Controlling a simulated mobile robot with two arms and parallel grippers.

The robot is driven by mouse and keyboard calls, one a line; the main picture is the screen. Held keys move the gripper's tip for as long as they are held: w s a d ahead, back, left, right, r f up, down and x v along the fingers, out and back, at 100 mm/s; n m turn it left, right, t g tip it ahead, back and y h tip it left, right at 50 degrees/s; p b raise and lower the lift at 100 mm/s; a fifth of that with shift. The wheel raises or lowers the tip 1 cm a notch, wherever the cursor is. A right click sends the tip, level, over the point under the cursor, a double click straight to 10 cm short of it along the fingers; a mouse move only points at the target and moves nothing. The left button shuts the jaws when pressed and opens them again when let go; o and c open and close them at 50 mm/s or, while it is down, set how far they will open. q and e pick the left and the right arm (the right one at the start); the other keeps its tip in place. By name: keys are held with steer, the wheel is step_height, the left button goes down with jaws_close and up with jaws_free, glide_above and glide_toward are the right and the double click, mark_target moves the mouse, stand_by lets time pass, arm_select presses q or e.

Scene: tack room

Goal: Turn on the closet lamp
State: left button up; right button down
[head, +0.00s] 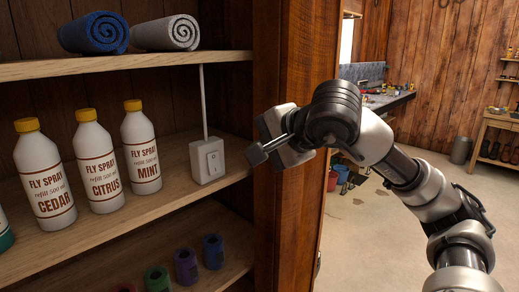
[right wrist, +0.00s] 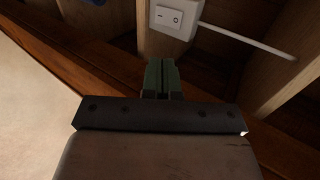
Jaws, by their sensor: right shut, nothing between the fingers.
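A white switch box (head: 208,160) with a white rocker stands on the middle shelf, close to its right end. A white cable runs up from it. In the right wrist view the box (right wrist: 174,16) is at the top, with a line mark and a circle mark on its rocker. I cannot tell which side is pressed. My right gripper (head: 256,154) is shut and empty, to the right of the box and apart from it. Its closed fingers (right wrist: 161,72) point toward the box in the wrist view. The lamp itself is not visible. My left gripper is out of view.
Fly spray bottles (head: 97,167) stand left of the switch. Rolled towels, blue (head: 94,34) and grey (head: 166,33), lie on the upper shelf. Several coloured rolls (head: 186,267) sit below. A wooden side panel (head: 278,220) borders the shelves. Shelf space in front of the switch is clear.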

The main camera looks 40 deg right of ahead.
steer(key=shift+s+a+f+p, duration=0.1)
steer(key=shift+s+f+p, duration=0.1)
steer(key=shift+f, duration=0.2)
steer(key=shift+s+f+p, duration=0.1)
steer(key=shift+f+p, duration=0.05)
steer(key=shift+f, duration=0.25)
steer(key=shift+w, duration=0.15)
steer(key=p, duration=0.4)
glide_toward(216, 171)
step_height(216, 171, down, 3)
steer(key=w, duration=0.2)
steer(key=shift+w+a+p, duration=0.25)
steer(key=shift+w+p, duration=0.5)
steer(key=shift+w, duration=0.5)
steer(key=shift+p+x, duration=0.3)
steer(key=shift+x, duration=0.5)
steer(key=shift+r, duration=0.1)
